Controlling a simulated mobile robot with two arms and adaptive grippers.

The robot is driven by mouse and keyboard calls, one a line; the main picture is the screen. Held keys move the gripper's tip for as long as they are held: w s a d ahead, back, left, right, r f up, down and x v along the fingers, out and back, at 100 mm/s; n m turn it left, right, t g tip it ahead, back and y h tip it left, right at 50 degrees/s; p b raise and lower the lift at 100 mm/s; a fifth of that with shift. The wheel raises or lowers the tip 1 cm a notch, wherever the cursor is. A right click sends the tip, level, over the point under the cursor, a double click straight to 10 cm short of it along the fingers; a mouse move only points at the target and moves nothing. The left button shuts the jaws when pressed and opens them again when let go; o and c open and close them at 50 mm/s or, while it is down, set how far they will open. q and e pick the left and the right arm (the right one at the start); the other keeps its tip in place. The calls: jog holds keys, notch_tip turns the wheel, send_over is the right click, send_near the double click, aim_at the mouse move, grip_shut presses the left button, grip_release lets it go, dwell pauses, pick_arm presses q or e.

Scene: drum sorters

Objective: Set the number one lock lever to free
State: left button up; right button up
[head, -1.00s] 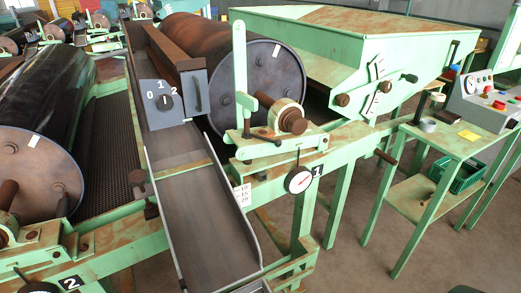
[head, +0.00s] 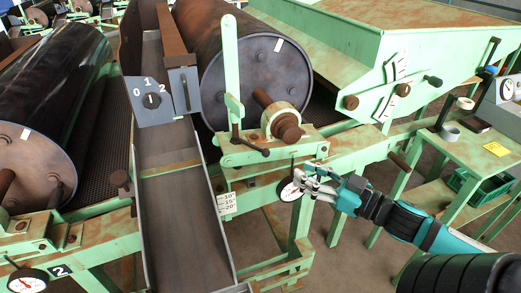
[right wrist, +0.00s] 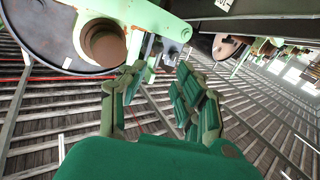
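The number one drum (head: 240,80) stands in the middle of the head view, with its rusty shaft end in a bearing on a green bracket. A dark lever with a ball end (head: 250,147) sits on this bracket, below a tall green upright bar (head: 231,70). I cannot tell for sure that it is the lock lever. My right gripper (head: 306,182) is right of and below the lever, apart from it, in front of a round dial (head: 290,189). In the right wrist view its fingers (right wrist: 160,75) are spread with nothing between them. My left gripper is out of view.
A grey chute (head: 180,220) with a selector knob (head: 152,100) runs left of the bracket. A green hopper (head: 400,60) is behind at the right. A green side table (head: 470,150) with a yellow note (head: 496,149) stands at the far right.

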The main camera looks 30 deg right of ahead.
aim_at(261, 151)
jog(key=x, duration=1.2)
jog(key=shift+w+d, duration=0.25)
jog(key=shift+w, duration=0.15)
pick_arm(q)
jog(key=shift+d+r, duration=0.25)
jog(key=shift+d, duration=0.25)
pick_arm(e)
jog(key=shift+w+a+f, duration=0.1)
jog(key=shift+w+a, duration=0.2)
jog(key=shift+w, duration=0.3)
grip_shut()
